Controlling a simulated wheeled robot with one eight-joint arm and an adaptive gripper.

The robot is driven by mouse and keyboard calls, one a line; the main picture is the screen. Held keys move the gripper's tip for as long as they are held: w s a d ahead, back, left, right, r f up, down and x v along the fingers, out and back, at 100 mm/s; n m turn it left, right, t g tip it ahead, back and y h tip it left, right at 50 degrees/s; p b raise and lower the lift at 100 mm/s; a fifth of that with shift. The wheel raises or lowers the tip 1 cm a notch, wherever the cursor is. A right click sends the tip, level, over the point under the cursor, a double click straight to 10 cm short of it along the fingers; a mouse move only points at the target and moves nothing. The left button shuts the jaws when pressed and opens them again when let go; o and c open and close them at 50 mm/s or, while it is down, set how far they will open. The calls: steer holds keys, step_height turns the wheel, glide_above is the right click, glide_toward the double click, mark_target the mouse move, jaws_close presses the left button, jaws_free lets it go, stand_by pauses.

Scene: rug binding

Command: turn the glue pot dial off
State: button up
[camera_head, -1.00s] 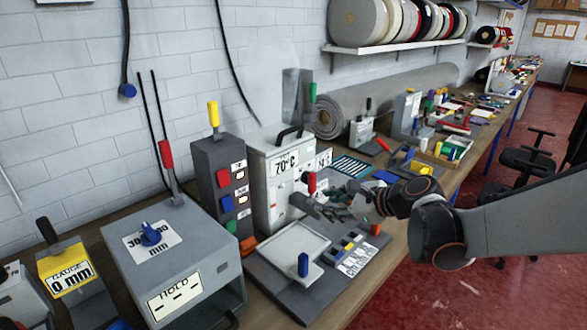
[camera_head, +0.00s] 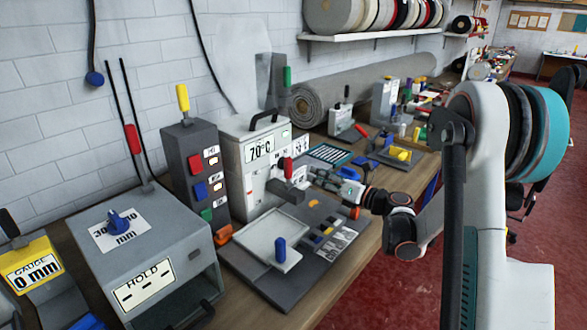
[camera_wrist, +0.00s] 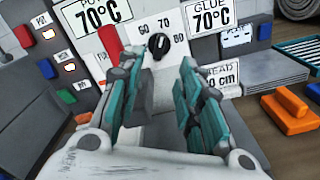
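The glue pot (camera_head: 238,155) is a pale box with a black top handle and a 70°C sign, standing on the bench against the wall. In the wrist view its dial (camera_wrist: 158,45) is a small black knob on a white face marked 60, 70 and 80. My gripper (camera_wrist: 156,72) is open, with its teal-padded fingers below and either side of the dial, and nothing between them. I cannot tell whether it touches the dial. In the head view my gripper (camera_head: 318,178) is in front of the pot's right side; the dial cannot be made out there.
A red-handled lever (camera_head: 287,168) is close to my gripper, at the pot's front. A grey base with a white tray (camera_head: 268,243) lies below. A dark button tower (camera_head: 195,170) stands left of the pot. A rolled rug (camera_head: 350,92) lies behind, right.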

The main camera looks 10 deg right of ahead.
steer(key=b+x, duration=0.2)
steer(key=x, duration=0.9)
jaws_close()
